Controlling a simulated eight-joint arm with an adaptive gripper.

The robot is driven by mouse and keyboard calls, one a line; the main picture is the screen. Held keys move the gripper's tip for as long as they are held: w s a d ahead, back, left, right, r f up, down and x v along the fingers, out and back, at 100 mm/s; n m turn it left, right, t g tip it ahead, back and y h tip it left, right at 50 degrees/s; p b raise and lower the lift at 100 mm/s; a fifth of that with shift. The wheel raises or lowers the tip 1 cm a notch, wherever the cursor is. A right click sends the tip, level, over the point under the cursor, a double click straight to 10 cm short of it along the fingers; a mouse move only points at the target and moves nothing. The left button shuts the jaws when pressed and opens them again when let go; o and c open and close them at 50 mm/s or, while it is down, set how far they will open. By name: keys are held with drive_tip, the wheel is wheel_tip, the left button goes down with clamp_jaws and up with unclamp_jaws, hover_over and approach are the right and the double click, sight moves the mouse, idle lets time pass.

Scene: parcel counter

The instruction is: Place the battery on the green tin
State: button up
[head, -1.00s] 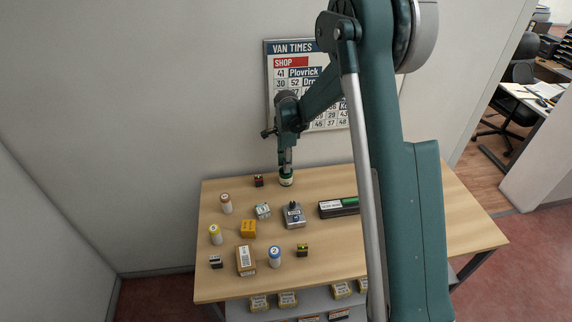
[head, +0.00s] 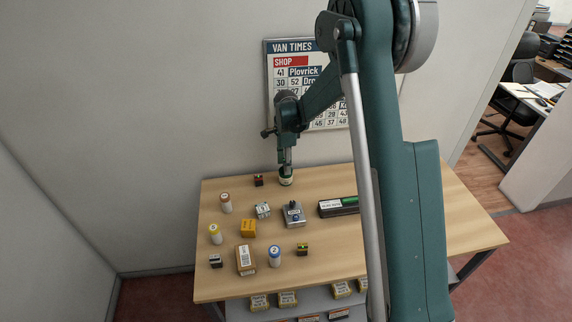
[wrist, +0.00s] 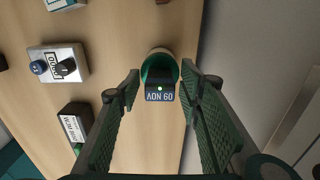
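The green tin (head: 286,181) stands near the back edge of the table, under my gripper (head: 286,168) in the head view. In the wrist view the round green tin (wrist: 158,57) is just beyond the fingertips. A small dark block with a blue label, which I take as the battery (wrist: 160,96), appears over the near part of the tin's top. My gripper (wrist: 160,82) has its two green fingers apart, one on each side of the battery, with visible gaps. The battery's underside is hidden, so its contact with the tin cannot be confirmed.
A small dark block (head: 258,180) stands left of the tin. A grey switch box (head: 294,216) and a long black box (head: 338,207) lie in front. Several cylinders and small boxes fill the left table. The wall is close behind the tin.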

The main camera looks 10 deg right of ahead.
drive_tip(key=shift+r, duration=0.15)
wheel_tip(320, 180, up, 12)
idle(0.6)
idle(0.6)
drive_tip(key=s+d+r+n+t, duration=0.2)
drive_tip(key=s+r+n, duration=0.2)
drive_tip(key=s+r, duration=0.55)
drive_tip(key=s+d+r+n+t, duration=0.15)
drive_tip(key=s+r+n, duration=0.45)
drive_tip(key=s, duration=0.6)
drive_tip(key=s+d+n+t, duration=0.1)
drive_tip(key=s+n, duration=0.3)
drive_tip(key=s, duration=0.7)
drive_tip(key=s+d+f+n+t, duration=0.1)
drive_tip(key=s+n, duration=0.3)
drive_tip(key=s, duration=0.8)
drive_tip(key=shift+d+t, duration=0.7)
drive_tip(key=shift+t, duration=0.15)
